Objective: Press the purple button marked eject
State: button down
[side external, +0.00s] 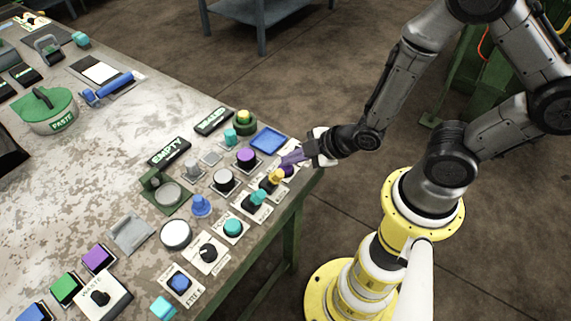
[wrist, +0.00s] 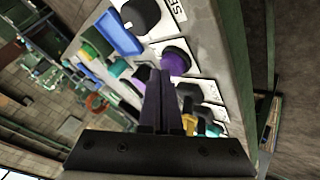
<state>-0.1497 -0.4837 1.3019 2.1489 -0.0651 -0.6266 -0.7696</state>
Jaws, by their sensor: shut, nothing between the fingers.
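My gripper (side external: 285,159) is shut and empty, with its dark purple fingers over the right edge of the table; it also shows in the wrist view (wrist: 160,73). A purple button (side external: 287,170) on a pale plate is just below and beside the fingertips, partly hidden by them in the side view. In the wrist view this purple button (wrist: 176,60) is just right of the fingertips. I cannot tell whether they touch. A second round purple button (side external: 246,155) stands further left. I cannot read an eject marking on either.
Yellow and teal controls (side external: 275,176) stand close beside the fingers. A blue tray (side external: 268,139) lies just beyond. Several other knobs and buttons crowd this table edge. The table (side external: 100,160) has bare room left of them.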

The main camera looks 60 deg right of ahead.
aim_at(291, 166)
jog(key=shift+f, duration=0.1)
dwell(0.3)
jog(key=shift+r, duration=0.8)
jog(key=shift+r, duration=2.5)
jog(key=shift+d, duration=0.1)
